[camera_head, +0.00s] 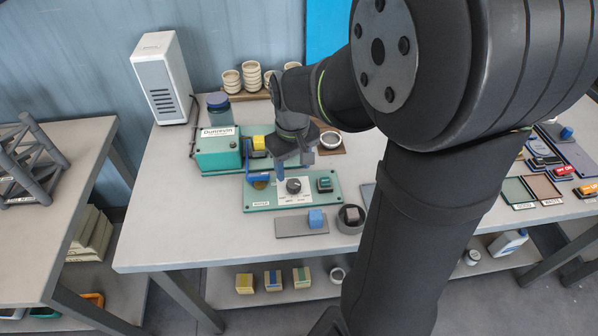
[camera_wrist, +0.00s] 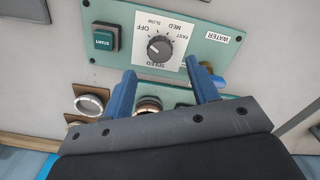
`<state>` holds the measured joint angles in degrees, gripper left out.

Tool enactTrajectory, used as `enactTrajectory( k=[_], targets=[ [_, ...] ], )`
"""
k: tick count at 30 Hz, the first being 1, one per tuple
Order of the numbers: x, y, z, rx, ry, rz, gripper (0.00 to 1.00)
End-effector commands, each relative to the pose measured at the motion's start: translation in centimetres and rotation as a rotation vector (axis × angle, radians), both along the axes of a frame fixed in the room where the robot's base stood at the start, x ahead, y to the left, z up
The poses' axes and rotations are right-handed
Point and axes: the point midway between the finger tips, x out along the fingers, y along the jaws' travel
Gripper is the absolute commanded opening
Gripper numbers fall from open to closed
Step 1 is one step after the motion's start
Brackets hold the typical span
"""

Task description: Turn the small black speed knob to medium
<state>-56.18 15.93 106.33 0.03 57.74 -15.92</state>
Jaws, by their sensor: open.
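The small black speed knob (camera_head: 293,185) sits on a white dial plate on the green panel (camera_head: 330,203). In the wrist view the knob (camera_wrist: 159,48) is in full sight, with SPEED, OFF, SLOW, MED and FAST printed around it, seen upside down. Its pale pointer mark appears to lean towards OFF, though it is small.
A green START button (camera_wrist: 104,40) stands beside the dial, and a WATER label (camera_wrist: 224,37) is on its other side. The green Dunnevin box (camera_head: 218,153) is behind the panel.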

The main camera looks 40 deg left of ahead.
Motion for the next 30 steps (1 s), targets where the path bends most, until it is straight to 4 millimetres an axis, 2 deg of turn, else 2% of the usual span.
enactTrajectory(
  k=[3,9,20,22,27,28,30],
  targets=[
    [0.0,-0.1,-2.4,-0.003,0.002,0.0,0.54],
    [0.0,0.0,-4.7,-0.001,0.001,0.0,0.54],
    [0.0,0.0,-5.3,0.001,0.0,0.0,0.54],
    [0.0,0.0,-5.3,0.001,0.0,0.0,0.46],
    [0.0,0.0,-5.3,0.001,0.0,0.0,0.13],
    [0.0,0.0,-5.3,0.001,0.0,0.0,0.09],
    [0.0,0.0,-5.3,0.001,0.0,0.0,0.09]
  ],
)
